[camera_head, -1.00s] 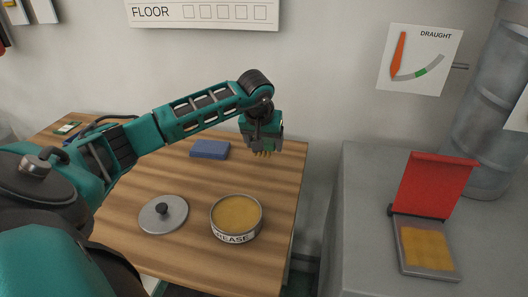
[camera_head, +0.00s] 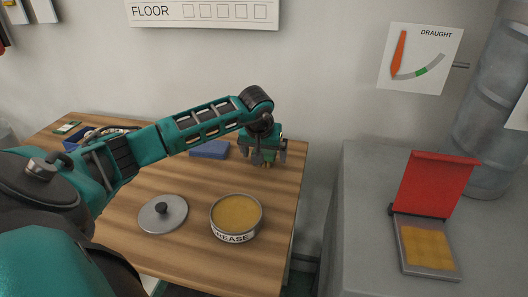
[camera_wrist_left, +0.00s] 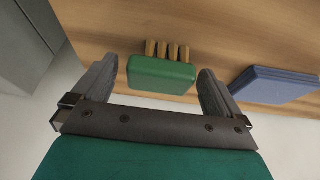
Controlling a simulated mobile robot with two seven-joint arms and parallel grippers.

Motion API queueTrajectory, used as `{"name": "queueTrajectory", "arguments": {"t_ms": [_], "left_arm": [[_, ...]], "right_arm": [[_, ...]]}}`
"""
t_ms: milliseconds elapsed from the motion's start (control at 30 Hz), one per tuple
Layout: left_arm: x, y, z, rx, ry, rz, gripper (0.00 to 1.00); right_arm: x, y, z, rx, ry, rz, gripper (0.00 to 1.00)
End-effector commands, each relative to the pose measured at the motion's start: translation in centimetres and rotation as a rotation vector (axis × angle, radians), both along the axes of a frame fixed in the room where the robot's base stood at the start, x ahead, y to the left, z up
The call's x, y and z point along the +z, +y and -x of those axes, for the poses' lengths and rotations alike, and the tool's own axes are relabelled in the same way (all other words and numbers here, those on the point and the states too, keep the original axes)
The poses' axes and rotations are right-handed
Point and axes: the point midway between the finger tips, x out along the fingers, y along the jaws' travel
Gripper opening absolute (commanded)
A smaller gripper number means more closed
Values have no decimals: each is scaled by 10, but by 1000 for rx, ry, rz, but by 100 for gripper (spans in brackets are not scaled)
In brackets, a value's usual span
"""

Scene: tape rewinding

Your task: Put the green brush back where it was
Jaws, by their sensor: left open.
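The green brush (camera_wrist_left: 162,76) shows in the left wrist view as a green block with several tan bristle tufts. It lies between the fingers of my left gripper (camera_wrist_left: 156,85), with a gap on both sides. In the head view my left gripper (camera_head: 269,157) is open at the back right corner of the wooden table (camera_head: 200,262), near the wall. The brush is mostly hidden by the gripper there, and I cannot tell how it meets the table. My right gripper is out of view.
A blue block (camera_head: 209,150) lies just left of the gripper, also in the left wrist view (camera_wrist_left: 276,85). A grease tin (camera_head: 234,237) and its lid (camera_head: 163,222) stand nearer the front. A grey cabinet (camera_head: 365,225) with a red-lidded box (camera_head: 426,248) is on the right, past a gap.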

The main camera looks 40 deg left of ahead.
Motion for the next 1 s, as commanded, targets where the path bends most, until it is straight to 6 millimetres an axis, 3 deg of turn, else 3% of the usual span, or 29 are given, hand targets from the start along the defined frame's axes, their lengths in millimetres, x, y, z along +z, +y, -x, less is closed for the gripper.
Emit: {"name": "queueTrajectory", "arguments": {"t_ms": [267, 700, 1000], "left_arm": [[15, -1, 3, -1, -5, -2, 100], [97, -18, 33, 0, -4, -1, 100], [114, -22, 41, 0, 0, 0, 100]], "right_arm": [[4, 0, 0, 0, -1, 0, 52], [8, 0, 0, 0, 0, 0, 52], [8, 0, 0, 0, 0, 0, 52]]}}
